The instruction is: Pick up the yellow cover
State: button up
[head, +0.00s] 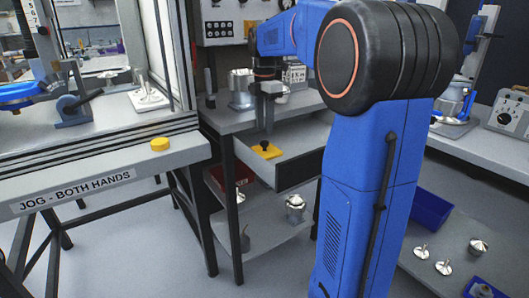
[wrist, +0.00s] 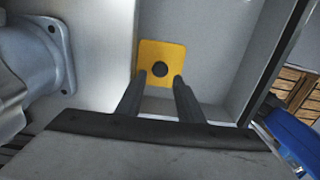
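The yellow cover (head: 267,151) is a flat square plate with a black round knob in its middle. It lies inside an open grey drawer (head: 301,171) under the bench top. In the wrist view the yellow cover (wrist: 162,62) lies just beyond my fingertips, with its black knob in line with the gap between them. My gripper (wrist: 158,80) is open and empty, its two dark fingers apart. In the head view my gripper (head: 265,130) hangs above the cover, pointing down. I cannot tell the exact height between them.
A grey metal housing (wrist: 38,60) stands close on the left in the wrist view. The housing (head: 241,90) sits on the bench top in the head view. Drawer walls surround the cover. A yellow button (head: 159,144) is on the machine front at left.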

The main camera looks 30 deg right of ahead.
aim_at(265, 142)
jog(key=shift+f, duration=2.7)
jog(key=c, duration=0.9)
grip_shut()
jog(key=shift+r, duration=0.1)
